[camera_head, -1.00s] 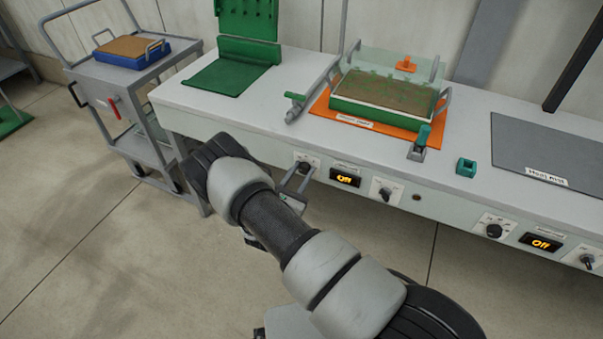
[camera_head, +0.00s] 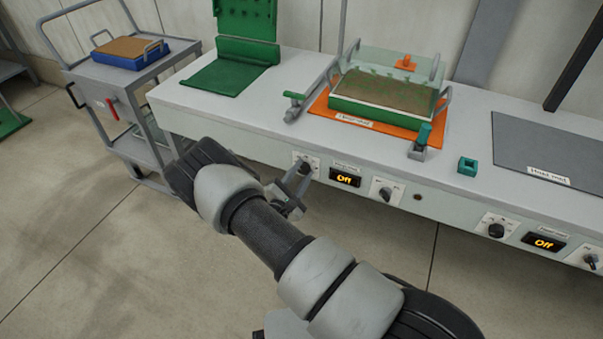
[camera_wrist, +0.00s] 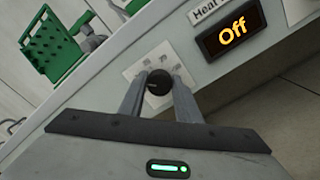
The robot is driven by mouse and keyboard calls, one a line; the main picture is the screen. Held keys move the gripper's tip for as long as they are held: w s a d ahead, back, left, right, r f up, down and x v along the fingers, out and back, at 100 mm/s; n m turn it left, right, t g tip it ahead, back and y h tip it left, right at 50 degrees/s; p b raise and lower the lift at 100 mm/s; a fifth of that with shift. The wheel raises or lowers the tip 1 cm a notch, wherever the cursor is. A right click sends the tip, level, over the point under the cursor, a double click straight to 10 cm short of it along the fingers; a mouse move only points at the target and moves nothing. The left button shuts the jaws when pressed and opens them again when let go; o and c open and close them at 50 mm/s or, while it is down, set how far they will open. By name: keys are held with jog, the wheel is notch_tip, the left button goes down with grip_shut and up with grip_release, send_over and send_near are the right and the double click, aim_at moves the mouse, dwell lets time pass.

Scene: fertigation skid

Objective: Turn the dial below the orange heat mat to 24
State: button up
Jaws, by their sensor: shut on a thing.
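The orange heat mat (camera_head: 385,133) lies on the bench under a green tray of soil. Below it, on the bench's front face, a black dial (camera_head: 305,169) sits on a white scale plate, left of a display (camera_head: 345,178) reading "Off". In the wrist view, the dial (camera_wrist: 158,82) is between the two fingertips of my gripper (camera_wrist: 159,84), which is shut on it. The display (camera_wrist: 232,30) also reads "Off" there. The scale's numbers are too small to read. My gripper (camera_head: 303,174) reaches the dial from below in the head view.
Another knob (camera_head: 385,192) sits right of the display. Farther right is a grey mat (camera_head: 550,150) with its own dial (camera_head: 496,230) and "Off" display (camera_head: 544,243). A grey cart (camera_head: 110,80) stands left. The floor before the bench is clear.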

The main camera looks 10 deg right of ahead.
dwell(0.4)
jog(key=o, duration=1.1)
jog(key=shift+c, duration=0.2)
jog(key=shift+s+a, duration=0.1)
jog(key=p+v, duration=0.1)
jog(key=v, duration=1.6)
